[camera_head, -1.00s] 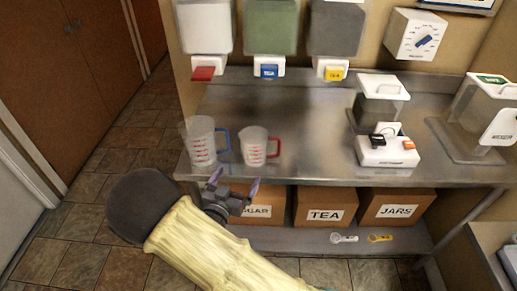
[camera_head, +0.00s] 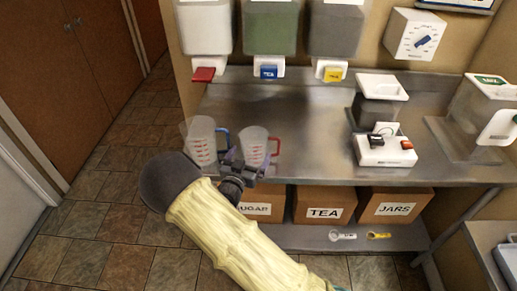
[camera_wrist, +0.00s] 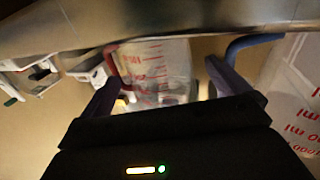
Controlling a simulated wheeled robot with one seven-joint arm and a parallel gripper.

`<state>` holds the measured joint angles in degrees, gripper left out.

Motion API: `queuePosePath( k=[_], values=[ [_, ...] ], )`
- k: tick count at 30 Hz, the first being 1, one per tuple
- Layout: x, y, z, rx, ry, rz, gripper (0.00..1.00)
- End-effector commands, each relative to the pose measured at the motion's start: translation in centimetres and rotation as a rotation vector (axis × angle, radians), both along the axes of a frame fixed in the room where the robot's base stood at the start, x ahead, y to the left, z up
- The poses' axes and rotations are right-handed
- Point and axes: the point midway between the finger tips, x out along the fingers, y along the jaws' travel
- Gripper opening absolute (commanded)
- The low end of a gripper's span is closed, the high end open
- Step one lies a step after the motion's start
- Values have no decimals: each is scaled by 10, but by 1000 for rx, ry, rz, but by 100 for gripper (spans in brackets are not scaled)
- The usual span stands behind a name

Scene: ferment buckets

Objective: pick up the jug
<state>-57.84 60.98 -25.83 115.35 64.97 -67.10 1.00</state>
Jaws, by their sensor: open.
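A clear measuring jug with a red handle (camera_head: 254,143) stands on the steel counter. A taller clear jug with a blue handle (camera_head: 201,140) stands to its left. My gripper (camera_head: 246,160) is at the counter's front edge, just in front of the red-handled jug and partly hiding its lower part. In the wrist view, the fingers are apart with the red-handled jug (camera_wrist: 160,68) showing between and beyond them. The blue-handled jug (camera_wrist: 300,105) is at the right edge there. I cannot tell whether the fingers touch the jug.
Dispensers with red, blue (camera_head: 269,72) and yellow taps hang above the counter (camera_head: 300,130). A white scale-like device (camera_head: 385,150) stands to the right. Boxes labelled TEA (camera_head: 324,204) and JARS (camera_head: 396,205) sit on the shelf below. The counter between the jugs and device is clear.

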Motion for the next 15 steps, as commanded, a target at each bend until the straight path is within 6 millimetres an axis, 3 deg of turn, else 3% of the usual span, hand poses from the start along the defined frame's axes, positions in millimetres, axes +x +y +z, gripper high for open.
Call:
queuePosePath(
  k=[9, 15],
  values=[
    [39, -18, 6, 1, -1, -3, 100],
    [45, -20, 4, 0, 0, -1, 100]
  ],
)
